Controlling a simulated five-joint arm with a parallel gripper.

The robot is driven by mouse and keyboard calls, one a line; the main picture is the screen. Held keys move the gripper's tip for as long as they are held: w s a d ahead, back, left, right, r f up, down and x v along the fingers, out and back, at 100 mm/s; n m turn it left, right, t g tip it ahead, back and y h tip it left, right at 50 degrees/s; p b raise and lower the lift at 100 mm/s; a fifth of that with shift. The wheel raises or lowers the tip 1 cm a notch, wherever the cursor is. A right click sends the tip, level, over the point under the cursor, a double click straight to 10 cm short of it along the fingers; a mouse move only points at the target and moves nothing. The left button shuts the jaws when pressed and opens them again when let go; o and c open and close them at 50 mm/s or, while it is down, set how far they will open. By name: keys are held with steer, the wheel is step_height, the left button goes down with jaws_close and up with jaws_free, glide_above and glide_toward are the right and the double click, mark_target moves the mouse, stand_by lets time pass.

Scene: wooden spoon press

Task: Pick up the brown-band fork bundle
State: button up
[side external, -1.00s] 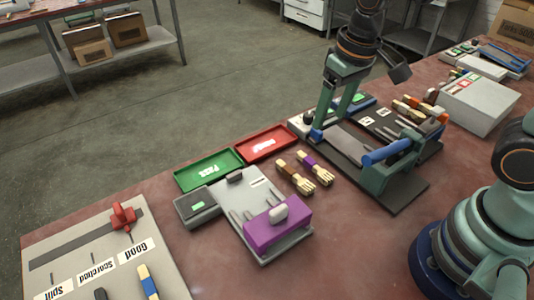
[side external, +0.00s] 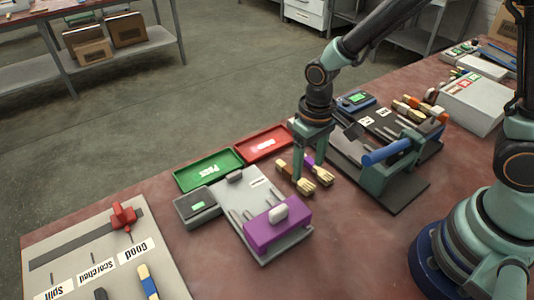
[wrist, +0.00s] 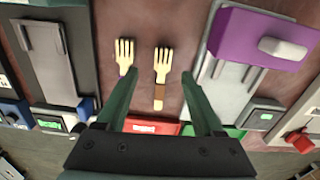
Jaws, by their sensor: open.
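The brown-band fork bundle (side external: 297,179) lies on the red-brown table, pale tines toward the front right. In the wrist view, the same bundle (wrist: 160,70) lies between my two fingers, its brown band near its lower part. My gripper (side external: 309,165) is over the fork bundles, open and empty; it also shows in the wrist view (wrist: 158,75). A purple-band fork bundle (side external: 321,174) lies beside it on the right. In the wrist view, that bundle (wrist: 124,53) is at my left finger, which hides its lower part.
A green tray (side external: 180,182) and a red tray (side external: 245,154) lie behind the bundles. A grey press with a purple block (side external: 262,232) stands at left. A dark-based press with a blue roller (side external: 385,153) stands close at right. Bare table lies in front.

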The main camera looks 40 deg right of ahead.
mark_target(304, 182)
steer(key=shift+w+a+f, duration=0.1)
steer(key=shift+f, duration=1.15)
steer(key=shift+a+f, duration=0.1)
steer(key=shift+f, duration=1.15)
jaws_close()
